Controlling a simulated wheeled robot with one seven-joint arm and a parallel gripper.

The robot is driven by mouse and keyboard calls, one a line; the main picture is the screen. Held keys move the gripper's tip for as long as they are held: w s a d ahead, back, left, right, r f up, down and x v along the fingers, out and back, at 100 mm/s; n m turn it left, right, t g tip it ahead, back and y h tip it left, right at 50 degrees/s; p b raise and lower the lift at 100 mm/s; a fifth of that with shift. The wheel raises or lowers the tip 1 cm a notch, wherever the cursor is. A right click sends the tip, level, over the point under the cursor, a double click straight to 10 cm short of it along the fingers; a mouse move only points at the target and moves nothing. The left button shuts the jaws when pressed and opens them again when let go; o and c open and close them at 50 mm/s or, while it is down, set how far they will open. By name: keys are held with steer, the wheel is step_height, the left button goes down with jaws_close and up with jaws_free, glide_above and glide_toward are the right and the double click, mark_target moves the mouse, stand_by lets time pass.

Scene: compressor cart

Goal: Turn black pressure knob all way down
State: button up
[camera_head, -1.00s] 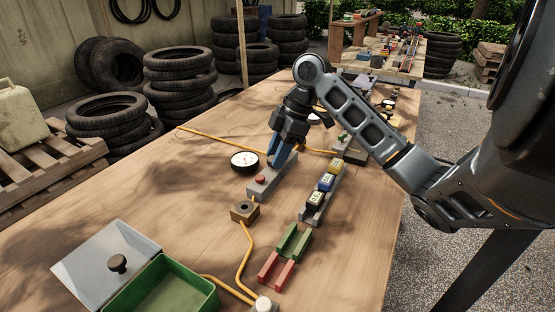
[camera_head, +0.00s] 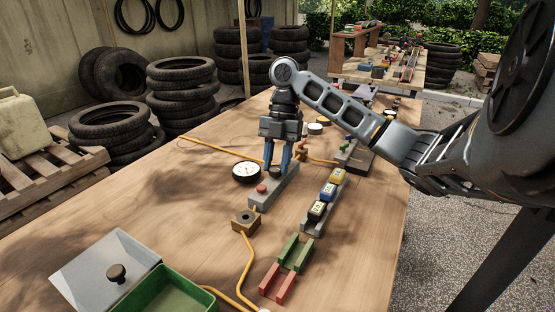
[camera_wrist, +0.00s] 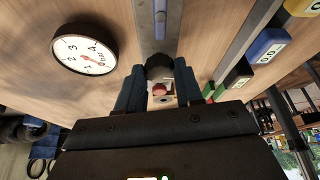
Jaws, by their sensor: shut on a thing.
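The black knob (camera_head: 275,172) sits on the grey control block (camera_head: 260,203), behind the red button (camera_head: 262,188). My gripper (camera_head: 277,166) points down over the block, with its two blue fingers on either side of the knob. In the wrist view my gripper (camera_wrist: 160,78) is shut on the dark round knob (camera_wrist: 160,66); the red button (camera_wrist: 159,89) shows between the fingers. The round white pressure gauge (camera_head: 246,170) stands just left of the block. It also shows in the wrist view (camera_wrist: 78,45), but its exact reading is hard to tell.
A grey rail (camera_head: 308,228) with yellow, blue and black meters lies right of the block. Nearer are a brown socket box (camera_head: 240,224), orange hoses, a red-and-green bracket (camera_head: 294,254), and a green box (camera_head: 150,303) with a grey lid (camera_head: 90,276).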

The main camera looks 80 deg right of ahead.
steer(key=shift+n+g, duration=0.5)
steer(key=shift+n, duration=0.7)
steer(key=shift+w, duration=0.1)
steer(key=o, duration=1)
steer(key=shift+o, duration=0.2)
steer(key=p+v, duration=0.1)
steer(key=v, duration=0.6)
steer(key=shift+r, duration=0.4)
steer(key=shift+d, duration=0.1)
